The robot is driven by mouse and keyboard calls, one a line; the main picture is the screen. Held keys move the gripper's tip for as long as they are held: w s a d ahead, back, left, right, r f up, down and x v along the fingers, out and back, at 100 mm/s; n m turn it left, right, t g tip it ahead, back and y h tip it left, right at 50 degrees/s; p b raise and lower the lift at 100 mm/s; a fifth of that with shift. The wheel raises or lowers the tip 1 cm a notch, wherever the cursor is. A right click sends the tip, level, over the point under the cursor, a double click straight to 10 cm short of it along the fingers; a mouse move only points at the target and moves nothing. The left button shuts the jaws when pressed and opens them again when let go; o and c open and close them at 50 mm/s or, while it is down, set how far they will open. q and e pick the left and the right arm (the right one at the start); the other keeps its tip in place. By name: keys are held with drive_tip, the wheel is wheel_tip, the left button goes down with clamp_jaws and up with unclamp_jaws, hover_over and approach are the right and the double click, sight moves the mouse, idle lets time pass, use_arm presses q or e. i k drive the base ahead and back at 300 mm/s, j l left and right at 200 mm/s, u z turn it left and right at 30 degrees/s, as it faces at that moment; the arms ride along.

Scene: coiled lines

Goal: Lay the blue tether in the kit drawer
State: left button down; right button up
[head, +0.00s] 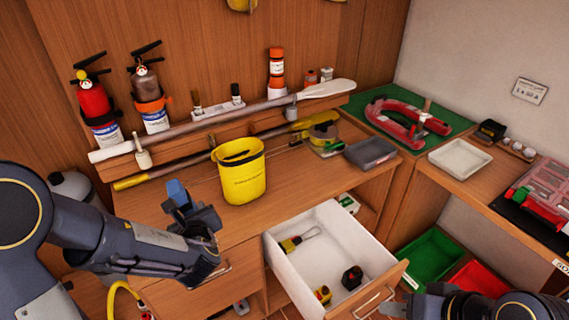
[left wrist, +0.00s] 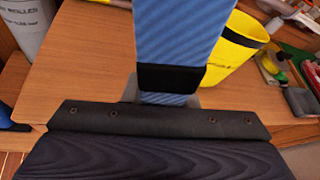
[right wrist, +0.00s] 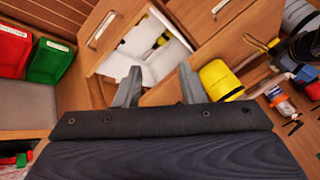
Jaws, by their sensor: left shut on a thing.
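The blue tether (head: 177,191) is a flat blue strap, and only a short part shows above my left gripper (head: 197,215). In the left wrist view the strap (left wrist: 182,35) has a black band and stands up between the jaws. My left gripper is shut on it, above the wooden counter, left of the drawer. The kit drawer (head: 330,238) is pulled open with a white inside. It holds a yellow-handled item (head: 291,243), a black item (head: 352,277) and a small yellow one (head: 323,294). My right gripper (right wrist: 158,88) is open and empty, with the drawer beyond its fingers.
Green (head: 428,255) and red (head: 474,280) bins sit low, right of the drawer. The drawer has free floor inside.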

sight(333, 263)
drive_tip(key=i+j+z, duration=0.1)
drive_tip(key=z, duration=0.4)
drive_tip(key=i+j+z, duration=0.2)
drive_tip(key=z, duration=0.25)
drive_tip(key=i+j+z, duration=0.1)
drive_tip(key=z, duration=0.4)
drive_tip(key=j, duration=0.1)
